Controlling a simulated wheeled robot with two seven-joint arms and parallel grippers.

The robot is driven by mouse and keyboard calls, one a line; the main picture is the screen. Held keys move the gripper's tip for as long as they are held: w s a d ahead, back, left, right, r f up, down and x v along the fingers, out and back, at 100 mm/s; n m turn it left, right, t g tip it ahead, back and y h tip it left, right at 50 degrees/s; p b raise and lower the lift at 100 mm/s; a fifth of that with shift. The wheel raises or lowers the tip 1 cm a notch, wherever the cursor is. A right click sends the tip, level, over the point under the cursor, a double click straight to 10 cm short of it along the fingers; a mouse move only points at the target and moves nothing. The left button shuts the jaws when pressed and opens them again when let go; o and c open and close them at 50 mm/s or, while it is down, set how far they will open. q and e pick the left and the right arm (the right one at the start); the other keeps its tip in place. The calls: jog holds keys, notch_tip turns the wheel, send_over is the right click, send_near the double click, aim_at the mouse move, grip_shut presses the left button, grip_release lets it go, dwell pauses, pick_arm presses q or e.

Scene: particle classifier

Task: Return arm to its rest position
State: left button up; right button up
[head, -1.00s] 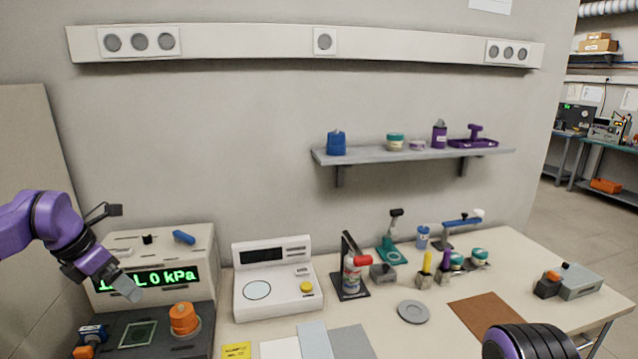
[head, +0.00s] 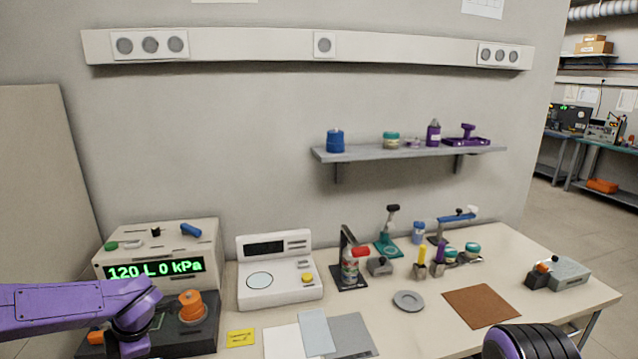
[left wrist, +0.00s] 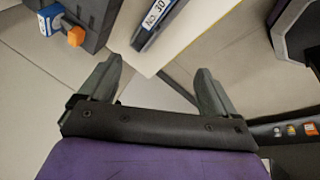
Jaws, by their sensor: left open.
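My left arm is purple and comes in low at the left of the head view, its forearm in front of the display machine's base. Its gripper is below the frame there. In the left wrist view my left gripper (left wrist: 160,95) is open, with two grey fingers wide apart and only floor and a table edge between and beyond them. It holds nothing. Of my right arm only a black and purple ribbed link (head: 530,342) shows at the bottom right of the head view; its gripper is out of view.
The display machine (head: 155,268) reads 120 L 0 kPa, with an orange knob (head: 192,305) on its dark base. A white scale-like device (head: 280,292), a brown mat (head: 482,306) and a grey disc (head: 408,300) are on the table. A wall shelf (head: 410,153) holds small items.

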pick_arm(q)
jog(key=s+d+f+m+t+y, duration=0.1)
jog(key=s+f+m+y, duration=0.1)
jog(key=s+f+m, duration=0.45)
jog(key=s+d+f+m+t+y, duration=0.2)
jog(key=s+f+m, duration=0.15)
jog(key=f, duration=0.55)
jog(key=s+d+f+m+h, duration=0.2)
jog(key=s+f+m, duration=0.1)
jog(key=s, duration=0.4)
jog(key=s+d+f+m+h, duration=0.1)
jog(key=s+d+f+m, duration=0.15)
jog(key=s, duration=0.45)
jog(key=s+d+f+m+h, duration=0.2)
jog(key=s+f+m, duration=0.15)
jog(key=s, duration=0.35)
notch_tip(320, 180, down, 9)
jog(key=b, duration=1)
jog(key=shift+w+g, duration=0.3)
jog(key=shift+f, duration=0.1)
